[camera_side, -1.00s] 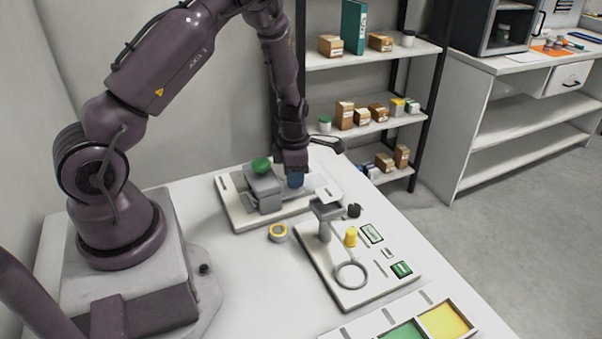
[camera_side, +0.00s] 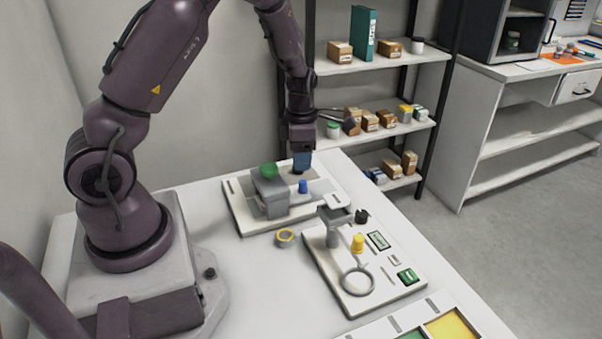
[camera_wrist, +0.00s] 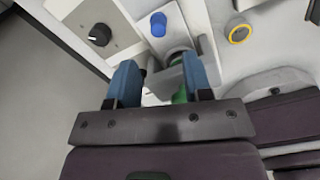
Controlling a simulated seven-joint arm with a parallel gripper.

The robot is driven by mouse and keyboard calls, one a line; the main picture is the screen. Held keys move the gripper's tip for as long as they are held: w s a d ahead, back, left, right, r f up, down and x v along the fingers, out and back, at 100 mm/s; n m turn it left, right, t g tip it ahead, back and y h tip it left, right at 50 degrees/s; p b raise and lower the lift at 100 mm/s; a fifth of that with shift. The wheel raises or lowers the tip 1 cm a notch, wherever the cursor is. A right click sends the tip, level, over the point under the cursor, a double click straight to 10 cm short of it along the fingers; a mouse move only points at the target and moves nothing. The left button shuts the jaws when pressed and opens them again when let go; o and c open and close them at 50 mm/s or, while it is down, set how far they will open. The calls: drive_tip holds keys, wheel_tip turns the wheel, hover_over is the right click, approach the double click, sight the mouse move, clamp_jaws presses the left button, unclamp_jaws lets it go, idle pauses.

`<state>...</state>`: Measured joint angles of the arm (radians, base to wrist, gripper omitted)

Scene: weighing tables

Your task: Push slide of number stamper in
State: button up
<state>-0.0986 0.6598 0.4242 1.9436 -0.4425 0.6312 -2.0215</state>
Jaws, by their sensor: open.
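The number stamper (camera_side: 268,194) is a grey block with a green knob (camera_side: 269,170) on top, standing on a pale base plate (camera_side: 248,224). A short blue knob (camera_side: 303,186) stands upright on the plate to the right of the block; it also shows in the wrist view (camera_wrist: 158,24). I cannot tell for sure which part is the slide. My gripper (camera_side: 301,164) is open just behind the blue knob, pointing down, low over the plate's far side. In the wrist view its blue fingers (camera_wrist: 162,72) are apart, and part of the green knob (camera_wrist: 180,93) shows between them.
A second plate (camera_side: 345,285) with a grey stand, yellow knob (camera_side: 357,243), black knob (camera_side: 362,216) and ring is nearer the camera. A tray (camera_side: 432,315) is at the front; shelves stand behind.

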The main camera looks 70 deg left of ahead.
wheel_tip(320, 180, up, 6)
drive_tip(key=shift+f, duration=0.2)
drive_tip(key=s+d+r+m+t, duration=0.2)
drive_tip(key=s+d+r+m, duration=0.5)
drive_tip(key=m, duration=0.9)
drive_tip(key=s+d+r+m+t, duration=0.3)
drive_tip(key=s+d+r+m, duration=0.5)
drive_tip(key=m, duration=0.8)
wheel_tip(320, 180, up, 3)
drive_tip(key=shift+d+r+t, duration=0.1)
drive_tip(key=shift+d+t, duration=0.2)
drive_tip(key=shift+d, duration=0.45)
